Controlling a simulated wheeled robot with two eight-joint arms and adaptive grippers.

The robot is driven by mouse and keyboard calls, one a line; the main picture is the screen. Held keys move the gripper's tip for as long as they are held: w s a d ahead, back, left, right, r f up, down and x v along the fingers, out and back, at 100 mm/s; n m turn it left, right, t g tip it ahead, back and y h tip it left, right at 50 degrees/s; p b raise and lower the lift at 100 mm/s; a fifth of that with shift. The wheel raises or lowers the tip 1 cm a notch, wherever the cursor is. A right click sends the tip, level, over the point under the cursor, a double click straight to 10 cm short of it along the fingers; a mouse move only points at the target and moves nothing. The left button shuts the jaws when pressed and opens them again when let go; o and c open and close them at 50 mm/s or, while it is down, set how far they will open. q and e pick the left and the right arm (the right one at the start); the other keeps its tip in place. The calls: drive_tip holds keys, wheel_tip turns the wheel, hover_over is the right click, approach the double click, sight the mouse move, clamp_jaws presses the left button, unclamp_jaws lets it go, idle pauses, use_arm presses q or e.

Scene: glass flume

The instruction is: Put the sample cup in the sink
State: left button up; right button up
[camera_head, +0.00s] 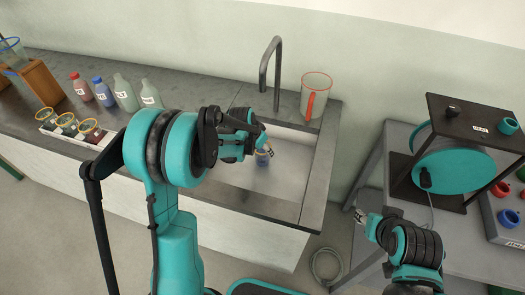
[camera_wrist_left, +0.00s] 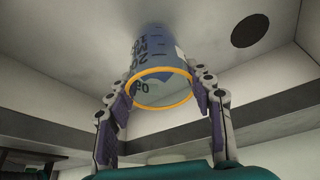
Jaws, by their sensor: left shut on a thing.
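The sample cup (camera_head: 263,158) is a small bluish clear cup with an orange rim. My left gripper (camera_head: 262,148) is shut on it, over the sink (camera_head: 285,180) in the head view. In the left wrist view the cup (camera_wrist_left: 158,50) sits between the two fingers of the left gripper (camera_wrist_left: 165,92), its orange rim toward the camera and dark print on its side. The sink floor (camera_wrist_left: 85,45) with a round dark drain (camera_wrist_left: 250,30) lies beyond it. I cannot tell whether the cup touches the floor. My right gripper (camera_head: 362,217) is at the right, its fingers too small to read.
A tap (camera_head: 272,65) and a clear jug with a red rim (camera_head: 315,95) stand behind the sink. Several bottles (camera_head: 124,92) and a white rack of orange-rimmed cups (camera_head: 52,128) are on the counter at left. A shelf with a teal reel (camera_head: 455,165) stands at right.

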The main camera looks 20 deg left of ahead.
use_arm(q)
drive_tip(key=shift+r, duration=0.15)
drive_tip(key=o, duration=1.3)
drive_tip(key=shift+f, duration=0.2)
drive_tip(key=shift+c, duration=0.2)
